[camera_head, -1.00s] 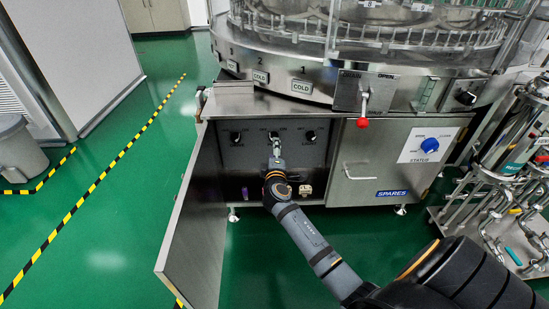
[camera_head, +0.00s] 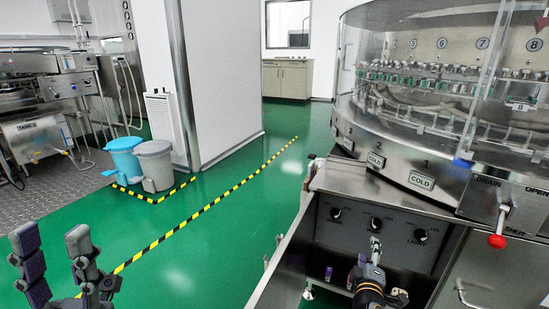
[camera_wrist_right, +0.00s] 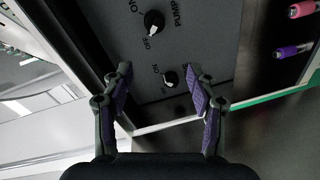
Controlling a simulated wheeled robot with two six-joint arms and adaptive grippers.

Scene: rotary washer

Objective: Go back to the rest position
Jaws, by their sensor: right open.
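My right gripper (camera_head: 375,246) is inside the open cabinet of the washer, in front of the middle knob (camera_head: 376,224) on the grey control panel (camera_head: 352,237). It also shows in the right wrist view (camera_wrist_right: 160,78). Its two purple-padded fingers are apart with nothing between them. A black knob (camera_wrist_right: 171,78) shows beyond the gap between the fingertips; I cannot tell whether they touch it. My left gripper (camera_head: 52,238) is at the lower left of the head view, fingers apart and empty, away from the washer.
The open cabinet door (camera_head: 272,272) stands left of my right arm. The red-tipped drain lever (camera_head: 497,240) is at the right. Pink (camera_wrist_right: 301,10) and purple (camera_wrist_right: 290,50) items are beside the panel. Bins (camera_head: 155,163) stand at the left. Green floor is clear between.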

